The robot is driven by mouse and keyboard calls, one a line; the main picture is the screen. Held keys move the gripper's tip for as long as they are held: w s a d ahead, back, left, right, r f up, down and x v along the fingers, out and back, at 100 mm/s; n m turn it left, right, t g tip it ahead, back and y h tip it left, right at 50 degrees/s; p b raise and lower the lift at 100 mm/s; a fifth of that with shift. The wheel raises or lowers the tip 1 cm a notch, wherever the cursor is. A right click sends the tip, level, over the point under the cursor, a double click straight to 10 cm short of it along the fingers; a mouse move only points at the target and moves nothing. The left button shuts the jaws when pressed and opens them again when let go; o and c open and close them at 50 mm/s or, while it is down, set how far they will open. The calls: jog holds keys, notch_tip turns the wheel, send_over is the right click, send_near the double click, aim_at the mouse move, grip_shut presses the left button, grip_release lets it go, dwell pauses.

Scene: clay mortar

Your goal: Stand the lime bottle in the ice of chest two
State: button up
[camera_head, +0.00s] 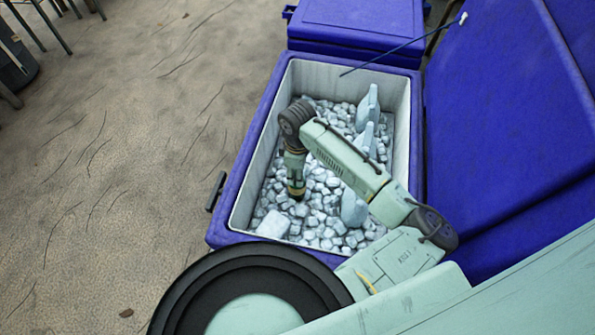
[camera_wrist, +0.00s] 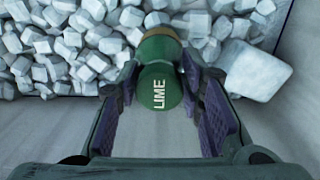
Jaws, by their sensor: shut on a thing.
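The lime bottle (camera_wrist: 158,86) is green with a white LIME label and a tan end, seen between the finger pads in the wrist view. My gripper (camera_wrist: 160,72) is shut on it. In the head view, my gripper (camera_head: 296,186) reaches down inside an open blue chest (camera_head: 242,170) with a white lining, over the left part of the ice (camera_head: 318,212). The bottle is not clearly visible there, and I cannot tell whether it touches the ice. No number shows on the chest, so I cannot tell whether it is chest two.
Pale bottle-like shapes (camera_head: 368,108) stand in the ice on the right side. A large ice block (camera_head: 272,225) lies at the near left corner. The raised blue lid (camera_head: 500,110) is on the right. Another blue chest (camera_head: 350,25) stands behind, closed.

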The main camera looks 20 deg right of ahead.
jog(key=shift+f, duration=0.55)
dwell(0.4)
jog(key=o, duration=1.2)
jog(key=shift+o, duration=0.5)
jog(key=o, duration=0.4)
notch_tip(320, 180, up, 27)
jog(key=p, duration=2)
jog(key=shift+p, duration=0.35)
